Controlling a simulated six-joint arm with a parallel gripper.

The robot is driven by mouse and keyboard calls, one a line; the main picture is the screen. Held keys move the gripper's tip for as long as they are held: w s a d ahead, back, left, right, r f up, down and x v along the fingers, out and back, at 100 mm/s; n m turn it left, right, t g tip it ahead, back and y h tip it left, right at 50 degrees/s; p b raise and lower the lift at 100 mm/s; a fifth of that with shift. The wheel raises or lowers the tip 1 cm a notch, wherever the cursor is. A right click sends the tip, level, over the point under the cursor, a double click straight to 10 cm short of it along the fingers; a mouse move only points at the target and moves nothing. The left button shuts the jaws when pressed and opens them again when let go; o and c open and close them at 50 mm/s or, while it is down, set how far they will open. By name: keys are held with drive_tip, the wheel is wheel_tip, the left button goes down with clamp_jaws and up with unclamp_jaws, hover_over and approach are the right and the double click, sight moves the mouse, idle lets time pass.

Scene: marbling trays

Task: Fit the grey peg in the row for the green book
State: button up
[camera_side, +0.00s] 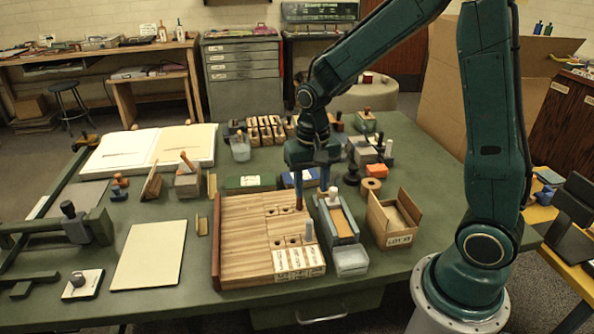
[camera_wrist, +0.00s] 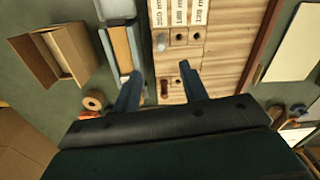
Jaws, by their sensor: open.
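A reddish-brown piece (camera_wrist: 164,88) sits farther back in that column. My gripper (camera_side: 311,192) is open and empty above the board's far right part, behind the grey peg. A green book-like block (camera_side: 250,181) with a white label lies behind the board.
A grey tray (camera_side: 350,262) with a tan pad and an open carton (camera_side: 400,238) stand close to the board's right. A blue block (camera_side: 302,178) and wooden stamps crowd the back.

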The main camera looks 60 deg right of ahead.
sight(309, 220)
drive_tip(key=shift+f, duration=4.3)
drive_tip(key=shift+a+f, duration=0.15)
drive_tip(key=shift+f, duration=2.45)
clamp_jaws()
drive_tip(key=shift+r, duration=0.1)
wheel_tip(309, 220, up, 20)
